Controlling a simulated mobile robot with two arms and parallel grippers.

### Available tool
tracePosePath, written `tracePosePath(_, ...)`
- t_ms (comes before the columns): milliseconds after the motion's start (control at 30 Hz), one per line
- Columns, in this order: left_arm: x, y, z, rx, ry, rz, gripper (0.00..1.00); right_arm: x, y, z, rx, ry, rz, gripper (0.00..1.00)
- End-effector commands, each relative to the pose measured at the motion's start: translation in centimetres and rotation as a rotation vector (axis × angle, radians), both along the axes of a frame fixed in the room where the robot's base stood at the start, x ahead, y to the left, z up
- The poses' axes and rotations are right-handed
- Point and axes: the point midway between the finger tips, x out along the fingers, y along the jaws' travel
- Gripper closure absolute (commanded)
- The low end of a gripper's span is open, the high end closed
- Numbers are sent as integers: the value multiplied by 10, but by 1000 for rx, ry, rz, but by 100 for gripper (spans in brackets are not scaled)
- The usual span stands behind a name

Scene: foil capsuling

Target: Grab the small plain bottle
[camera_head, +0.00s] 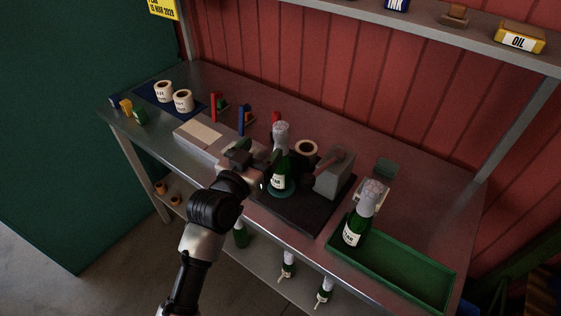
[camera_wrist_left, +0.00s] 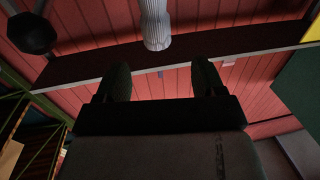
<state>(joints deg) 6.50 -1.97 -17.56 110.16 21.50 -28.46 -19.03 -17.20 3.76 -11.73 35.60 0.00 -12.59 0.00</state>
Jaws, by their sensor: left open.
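A green bottle (camera_head: 280,168) with a white label and a pale foil top stands upright on a small round green base on a dark mat. Its foil top (camera_wrist_left: 156,24) shows in the left wrist view, ahead of my fingers. My left gripper (camera_head: 266,171) is open beside this bottle, its fingers pointing toward it; contact is unclear. A second labelled green bottle (camera_head: 356,222) with a silvery top stands at the left end of the green tray (camera_head: 410,277). Smaller bottles (camera_head: 288,262) show on the lower shelf. I cannot tell which bottle is the small plain one. My right gripper is not visible.
A grey block-shaped device (camera_head: 336,176) stands right of the middle bottle. A pale box (camera_head: 196,135) lies left of my gripper. White rolls (camera_head: 183,101) sit on a blue mat at the far left. The right part of the green tray is empty.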

Motion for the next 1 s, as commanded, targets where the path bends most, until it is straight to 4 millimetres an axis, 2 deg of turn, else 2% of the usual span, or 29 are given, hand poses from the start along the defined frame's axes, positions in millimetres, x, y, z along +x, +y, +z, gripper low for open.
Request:
tracePosePath(133,22,-12,2,0,1,0,31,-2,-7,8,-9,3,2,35)
tracePosePath(367,36,-20,1,0,4,0,31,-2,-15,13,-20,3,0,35)
tracePosePath(567,58,-35,-1,-1,5,0,31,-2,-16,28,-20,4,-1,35)
tracePosePath(700,72,-42,-3,1,3,1,31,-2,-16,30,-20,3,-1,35)
tracePosePath(1000,76,-44,-5,0,4,2,31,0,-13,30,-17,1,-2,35)
